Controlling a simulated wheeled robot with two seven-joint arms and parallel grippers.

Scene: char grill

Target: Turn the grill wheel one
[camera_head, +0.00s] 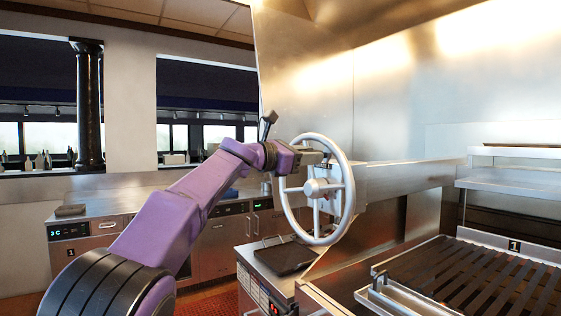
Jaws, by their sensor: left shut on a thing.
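The grill wheel (316,237) is a light grey, spoked handwheel standing upright at the left end of a steel beam, in the middle of the head view. My left arm reaches in from the lower left. Its gripper (322,160) is at the upper part of the wheel and is shut on it, though the fingertips are small and partly hidden. The grill grate (480,275) with dark slats lies at the lower right and bears a "1" label (514,245). My right gripper is not in view.
A steel beam (410,177) runs right from the wheel along the steel back wall. A dark flat plate (284,258) lies on the counter below the wheel. Steel counters with digital displays (75,230) stand at the left. A steel shelf (515,178) is above the grate.

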